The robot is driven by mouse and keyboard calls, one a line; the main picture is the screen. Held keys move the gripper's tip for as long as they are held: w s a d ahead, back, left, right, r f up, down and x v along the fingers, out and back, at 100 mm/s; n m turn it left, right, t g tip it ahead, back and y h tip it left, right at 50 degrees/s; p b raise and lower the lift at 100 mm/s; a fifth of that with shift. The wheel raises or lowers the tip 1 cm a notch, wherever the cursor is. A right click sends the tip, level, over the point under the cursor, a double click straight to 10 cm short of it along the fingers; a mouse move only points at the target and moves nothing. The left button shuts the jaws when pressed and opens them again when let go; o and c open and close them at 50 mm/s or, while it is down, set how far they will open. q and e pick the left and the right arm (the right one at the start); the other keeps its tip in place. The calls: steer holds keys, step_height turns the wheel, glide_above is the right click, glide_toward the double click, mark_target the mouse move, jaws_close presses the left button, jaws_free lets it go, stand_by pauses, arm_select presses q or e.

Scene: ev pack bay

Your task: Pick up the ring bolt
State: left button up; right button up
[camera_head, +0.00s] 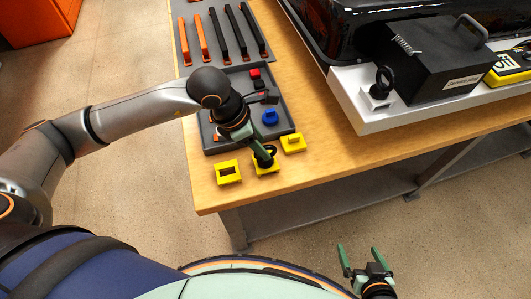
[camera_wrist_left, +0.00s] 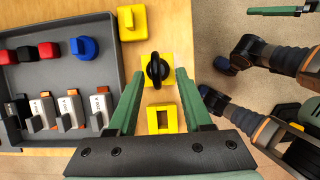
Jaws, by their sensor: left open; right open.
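A black ring bolt (camera_wrist_left: 158,68) stands upright in a yellow block at the table's front corner. It also shows in the head view (camera_head: 264,158), partly covered by my left gripper. My left gripper (camera_head: 262,150) is open above it. In the left wrist view its two green fingers lie on either side of the ring, with visible gaps; I cannot tell the height between them. A second black ring piece (camera_head: 383,80) stands on the white ledge at the right. My right gripper (camera_head: 364,254) is open and empty, off the table in front.
Yellow blocks (camera_head: 228,172) (camera_head: 293,143) stand on both sides of the ring bolt. A grey tray (camera_wrist_left: 108,35) with red, black and blue pieces lies close by. A black box (camera_head: 435,60) stands on the ledge. Orange and black bars lie at the back.

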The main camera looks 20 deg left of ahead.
mark_target(273, 155)
arm_select(q)
steer(key=x, duration=0.6)
steer(key=shift+w+f+p, duration=0.15)
steer(key=shift+w+p, duration=0.15)
steer(key=shift+w, duration=0.1)
jaws_close()
stand_by(1.1)
